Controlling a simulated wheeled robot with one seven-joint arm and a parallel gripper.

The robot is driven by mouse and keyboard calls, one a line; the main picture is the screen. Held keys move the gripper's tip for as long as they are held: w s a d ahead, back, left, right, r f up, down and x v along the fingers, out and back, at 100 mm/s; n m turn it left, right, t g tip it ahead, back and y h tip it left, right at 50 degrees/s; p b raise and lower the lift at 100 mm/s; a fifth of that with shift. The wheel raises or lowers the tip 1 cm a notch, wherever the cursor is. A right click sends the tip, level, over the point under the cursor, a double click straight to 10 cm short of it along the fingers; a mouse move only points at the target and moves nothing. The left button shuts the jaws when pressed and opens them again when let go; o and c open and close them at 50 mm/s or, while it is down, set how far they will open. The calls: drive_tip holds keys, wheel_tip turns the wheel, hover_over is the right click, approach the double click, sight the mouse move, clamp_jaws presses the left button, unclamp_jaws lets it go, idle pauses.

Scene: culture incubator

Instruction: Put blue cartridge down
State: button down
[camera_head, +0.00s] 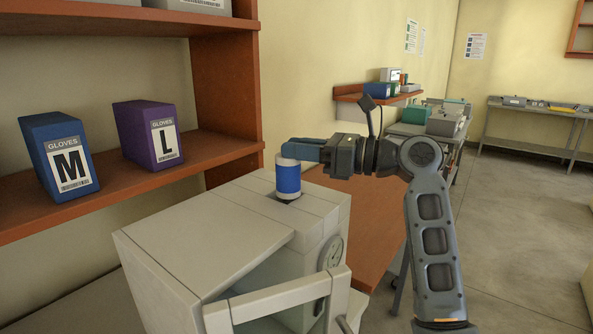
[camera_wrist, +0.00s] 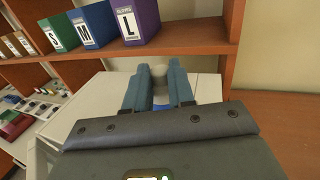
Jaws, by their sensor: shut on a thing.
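The blue cartridge (camera_head: 288,180) is a small upright cylinder with a white top and a blue band. In the head view it is over the top of the pale grey incubator (camera_head: 205,238), at a dark opening near its back right corner. My gripper (camera_head: 300,152) comes in from the right and is shut on the cartridge's upper part. In the wrist view my two blue fingers (camera_wrist: 159,88) flank the cartridge's pale top (camera_wrist: 160,74). I cannot tell whether the cartridge's base touches the incubator.
A shelf with a blue M glove box (camera_head: 58,157) and a purple L glove box (camera_head: 149,135) stands close on the left. The incubator's framed door (camera_head: 272,302) hangs open at the front. A wooden counter (camera_head: 365,235) lies to the right, with open floor beyond.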

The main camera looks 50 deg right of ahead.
sight(296, 170)
drive_tip(key=shift+w+f, duration=0.25)
drive_tip(key=shift+w, duration=0.25)
drive_tip(key=shift+f, duration=2)
drive_tip(key=shift+a, duration=0.1)
drive_tip(key=c, duration=1)
unclamp_jaws()
drive_tip(key=shift+f, duration=0.2)
drive_tip(key=shift+o, duration=0.2)
drive_tip(key=shift+r, duration=0.2)
drive_tip(key=b+v, duration=0.1)
drive_tip(key=v, duration=1.1)
